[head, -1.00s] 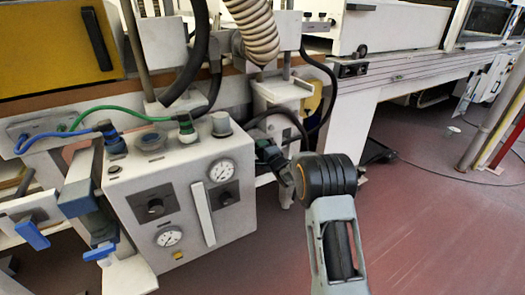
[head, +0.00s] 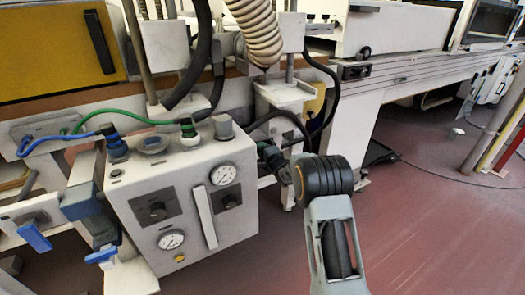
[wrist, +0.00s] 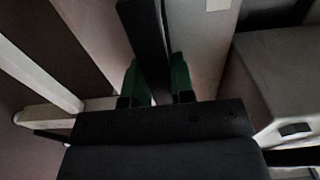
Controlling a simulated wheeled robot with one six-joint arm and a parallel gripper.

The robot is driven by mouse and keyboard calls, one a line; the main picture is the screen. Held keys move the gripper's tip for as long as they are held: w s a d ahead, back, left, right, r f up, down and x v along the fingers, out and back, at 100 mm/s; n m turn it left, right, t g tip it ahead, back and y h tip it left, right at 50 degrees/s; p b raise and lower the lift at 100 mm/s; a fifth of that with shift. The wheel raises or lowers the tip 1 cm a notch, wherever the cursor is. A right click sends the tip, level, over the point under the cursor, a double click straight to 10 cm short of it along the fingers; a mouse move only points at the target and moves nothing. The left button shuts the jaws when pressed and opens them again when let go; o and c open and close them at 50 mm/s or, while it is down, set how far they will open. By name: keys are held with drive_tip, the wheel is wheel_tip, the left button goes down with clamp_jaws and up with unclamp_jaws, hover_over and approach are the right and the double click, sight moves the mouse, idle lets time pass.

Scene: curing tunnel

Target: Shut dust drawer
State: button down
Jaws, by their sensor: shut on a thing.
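My gripper (wrist: 156,66) shows two green fingers in the wrist view, one on each side of a dark bar (wrist: 143,25). It is shut on this bar, which looks like a handle. I cannot tell for sure that it belongs to the dust drawer; the drawer's front is not clearly seen, and how far it stands out cannot be told. In the head view my gripper (head: 268,152) is small and partly hidden, low beside the right side of the white gauge box.
The white gauge box (head: 230,228) with dials and knobs stands close to the left of my gripper. Black hoses (head: 325,90) and a ribbed cream hose (head: 262,35) hang above. A white machine leg (head: 350,130) stands behind. Red floor at the right is mostly free.

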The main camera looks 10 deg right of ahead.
drive_tip(key=shift+w+r, duration=0.1)
drive_tip(key=shift+w, duration=0.5)
drive_tip(key=c, duration=1)
unclamp_jaws()
drive_tip(key=shift+a, duration=0.2)
drive_tip(key=shift+o, duration=0.2)
drive_tip(key=p+v, duration=0.3)
drive_tip(key=v, duration=1)
drive_tip(key=shift+s+d+p, duration=0.15)
drive_tip(key=shift+s+p, duration=0.2)
